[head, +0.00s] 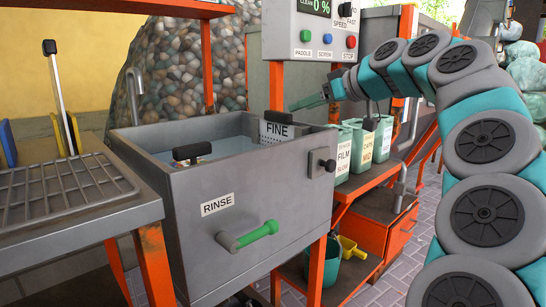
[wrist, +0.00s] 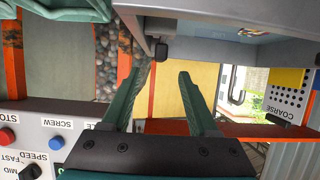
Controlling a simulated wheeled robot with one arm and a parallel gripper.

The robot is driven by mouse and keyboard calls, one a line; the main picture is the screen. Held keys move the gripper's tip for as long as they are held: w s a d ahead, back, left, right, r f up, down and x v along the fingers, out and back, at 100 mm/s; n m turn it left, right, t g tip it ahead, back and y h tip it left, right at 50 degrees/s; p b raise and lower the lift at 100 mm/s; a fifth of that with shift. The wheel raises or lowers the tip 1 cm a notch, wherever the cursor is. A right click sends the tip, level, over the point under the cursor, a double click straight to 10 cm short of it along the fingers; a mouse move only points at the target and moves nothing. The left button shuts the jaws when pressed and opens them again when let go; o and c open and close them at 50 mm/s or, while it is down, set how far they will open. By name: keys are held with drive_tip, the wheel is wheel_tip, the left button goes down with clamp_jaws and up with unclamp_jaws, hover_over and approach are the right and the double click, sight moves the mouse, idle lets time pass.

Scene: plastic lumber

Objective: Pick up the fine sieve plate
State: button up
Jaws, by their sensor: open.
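The fine sieve plate (head: 277,129) stands upright at the back right of the grey rinse tank (head: 225,225). Its FINE label, some small holes and a dark grip on top show; its lower part is hidden by the tank wall. My gripper (head: 308,102) is just above and right of the plate in the head view, apart from it as far as I can tell. In the wrist view, my gripper (wrist: 157,76) has its two teal fingers spread with nothing between them. I cannot make out the fine plate in the wrist view.
A control panel (head: 322,30) with buttons hangs close above my gripper. Labelled bins (head: 345,150) stand right of the tank. A black-gripped item (head: 192,152) sits in the tank. A plate marked COARSE (wrist: 288,97) shows at the wrist view's right. A rack table (head: 70,195) is at left.

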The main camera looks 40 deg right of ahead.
drive_tip(key=x, duration=0.7)
drive_tip(key=shift+w, duration=0.35)
clamp_jaws()
idle(1.1)
